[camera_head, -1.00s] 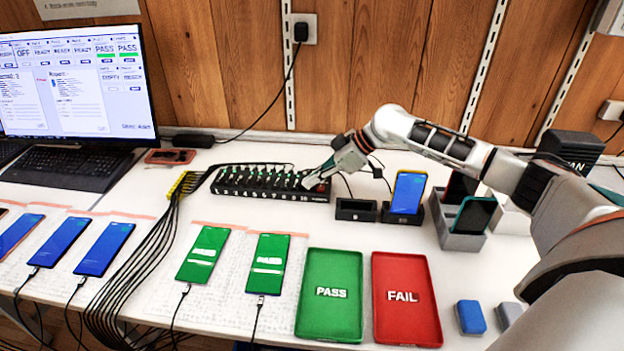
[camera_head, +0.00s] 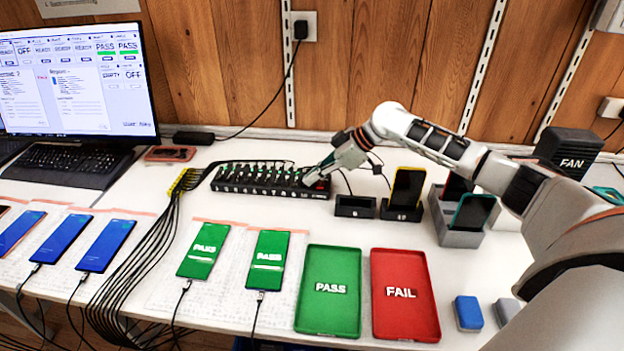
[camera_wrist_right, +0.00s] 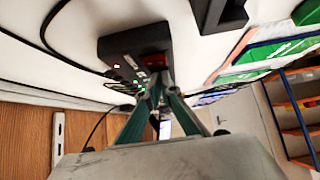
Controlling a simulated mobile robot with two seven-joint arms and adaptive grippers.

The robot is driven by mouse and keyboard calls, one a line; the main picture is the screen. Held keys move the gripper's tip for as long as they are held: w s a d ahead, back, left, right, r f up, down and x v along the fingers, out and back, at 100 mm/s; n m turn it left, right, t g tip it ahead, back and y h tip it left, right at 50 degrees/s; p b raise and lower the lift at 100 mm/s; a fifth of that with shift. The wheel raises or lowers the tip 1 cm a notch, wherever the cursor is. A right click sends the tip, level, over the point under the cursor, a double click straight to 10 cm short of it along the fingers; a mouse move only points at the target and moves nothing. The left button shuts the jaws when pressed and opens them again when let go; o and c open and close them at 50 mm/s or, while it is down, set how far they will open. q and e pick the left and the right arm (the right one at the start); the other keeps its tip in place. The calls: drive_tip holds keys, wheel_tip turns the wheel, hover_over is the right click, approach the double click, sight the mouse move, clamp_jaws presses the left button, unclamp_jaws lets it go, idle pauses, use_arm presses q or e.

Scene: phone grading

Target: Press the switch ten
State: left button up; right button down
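The black switch hub (camera_head: 240,188) lies at the back of the table with a row of switches, small green lights and plugged cables. My right gripper (camera_head: 310,182) points down at the hub's right end, around switch ten, and covers that switch. In the right wrist view its two fingers (camera_wrist_right: 158,88) come together at the tips, shut and empty, at the hub (camera_wrist_right: 116,48) beside a red part (camera_wrist_right: 157,60). Whether the tips touch the switch is hidden. The docked phone (camera_head: 407,187) right of the hub has a dark screen. My left gripper is not in view.
The monitor (camera_head: 75,85) shows status tiles, the lower right one reading OFF. Green PASS (camera_head: 330,315) and red FAIL (camera_head: 405,322) trays lie in front. Several cabled phones lie left. An empty dock (camera_head: 355,207) and grey holder (camera_head: 458,238) stand near my right arm.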

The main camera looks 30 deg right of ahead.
drive_tip(key=shift+w+f, duration=0.1)
drive_tip(key=shift+d, duration=0.15)
drive_tip(key=v, duration=1.2)
idle(0.4)
